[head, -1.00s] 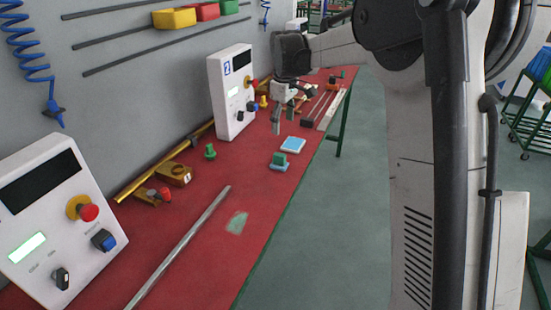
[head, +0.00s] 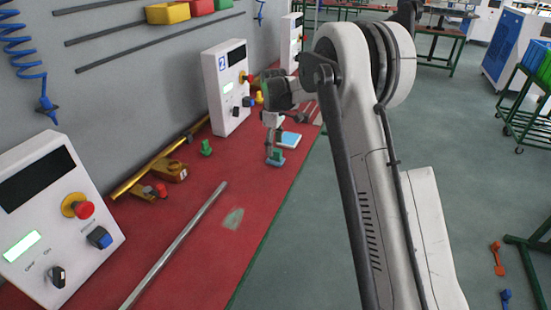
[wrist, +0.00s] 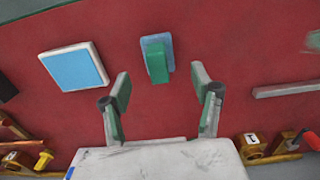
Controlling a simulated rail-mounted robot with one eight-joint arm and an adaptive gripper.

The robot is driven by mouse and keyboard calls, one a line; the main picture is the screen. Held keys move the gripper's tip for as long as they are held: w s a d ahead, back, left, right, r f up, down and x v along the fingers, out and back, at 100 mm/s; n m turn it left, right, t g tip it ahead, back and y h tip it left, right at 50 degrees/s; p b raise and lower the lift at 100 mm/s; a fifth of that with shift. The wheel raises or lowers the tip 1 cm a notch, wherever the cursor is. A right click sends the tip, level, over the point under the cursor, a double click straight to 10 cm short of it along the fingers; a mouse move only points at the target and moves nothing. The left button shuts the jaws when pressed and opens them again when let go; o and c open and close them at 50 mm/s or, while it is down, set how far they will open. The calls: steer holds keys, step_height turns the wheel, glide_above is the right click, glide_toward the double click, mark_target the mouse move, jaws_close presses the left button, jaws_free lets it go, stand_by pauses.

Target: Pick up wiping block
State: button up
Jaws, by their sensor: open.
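The wiping block, a light blue pad (head: 275,162) with a green grip on top, lies on the red bench (head: 215,215) near its front edge. In the wrist view the green grip (wrist: 158,66) stands up from the blue pad, just beyond the gap between the fingertips. My gripper (head: 272,142) is open and empty, pointing down over the block. In the wrist view my gripper (wrist: 160,84) has its green-padded fingers spread, one on each side of the grip's line. I see no contact with the block.
A light blue square pad (wrist: 74,68) lies beside the block. White control boxes (head: 228,88) and a yellow rail with fittings (head: 168,168) stand along the wall.

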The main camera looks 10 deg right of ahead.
mark_target(274, 156)
steer(key=shift+w+f, duration=0.1)
steer(key=shift+f, duration=2.9)
steer(key=c, duration=1.3)
steer(key=shift+c, duration=0.2)
steer(key=shift+r, duration=0.1)
steer(key=shift+r, duration=0.4)
steer(key=r, duration=0.2)
steer(key=a+r, duration=0.1)
steer(key=shift+s+r, duration=0.3)
steer(key=shift+r, duration=0.1)
steer(key=s+a+r, duration=0.5)
steer(key=a+r, duration=0.1)
steer(key=a, duration=0.3)
steer(key=shift+s+r, duration=0.15)
steer(key=shift+s, duration=0.1)
